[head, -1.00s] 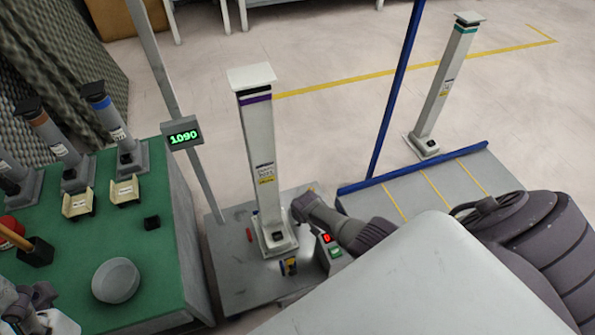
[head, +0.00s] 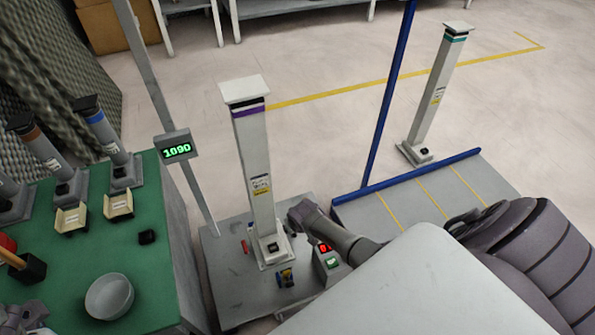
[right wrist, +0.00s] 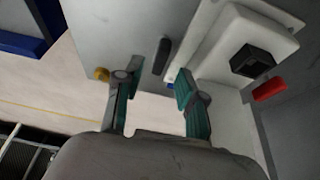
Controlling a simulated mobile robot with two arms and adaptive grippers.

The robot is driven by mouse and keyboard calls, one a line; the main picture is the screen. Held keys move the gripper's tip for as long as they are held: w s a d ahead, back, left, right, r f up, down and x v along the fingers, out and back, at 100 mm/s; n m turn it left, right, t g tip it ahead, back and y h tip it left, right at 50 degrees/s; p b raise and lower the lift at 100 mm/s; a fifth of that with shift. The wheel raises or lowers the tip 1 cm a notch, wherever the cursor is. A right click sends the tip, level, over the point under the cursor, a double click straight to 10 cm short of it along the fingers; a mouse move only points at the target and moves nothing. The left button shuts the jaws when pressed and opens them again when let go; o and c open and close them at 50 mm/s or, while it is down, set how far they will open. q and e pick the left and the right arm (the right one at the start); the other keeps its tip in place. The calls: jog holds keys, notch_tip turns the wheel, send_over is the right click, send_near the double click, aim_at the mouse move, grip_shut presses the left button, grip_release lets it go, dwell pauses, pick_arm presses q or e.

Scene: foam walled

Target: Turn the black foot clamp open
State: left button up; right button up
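A white post (head: 256,180) with a purple band stands upright on a grey platform (head: 225,290). The black foot clamp seems to be the dark elongated lever (right wrist: 161,57) beside the post's foot in the right wrist view. It is hidden in the head view. My right gripper (right wrist: 153,77) is open, its two teal-padded fingers apart with the black lever just beyond and between their tips. I see no contact. In the head view the right gripper (head: 299,214) is beside the foot. My left gripper (head: 22,314) is partly cut off at lower left.
A red lever (right wrist: 270,89) and a yellow piece (right wrist: 102,74) lie near the foot. A green table (head: 165,280) with a bowl (head: 109,296) is left. A thin pole carries a display (head: 175,146).

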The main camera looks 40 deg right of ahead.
jog(key=d+v, duration=0.1)
jog(key=v, duration=0.8)
jog(key=shift+a, duration=0.45)
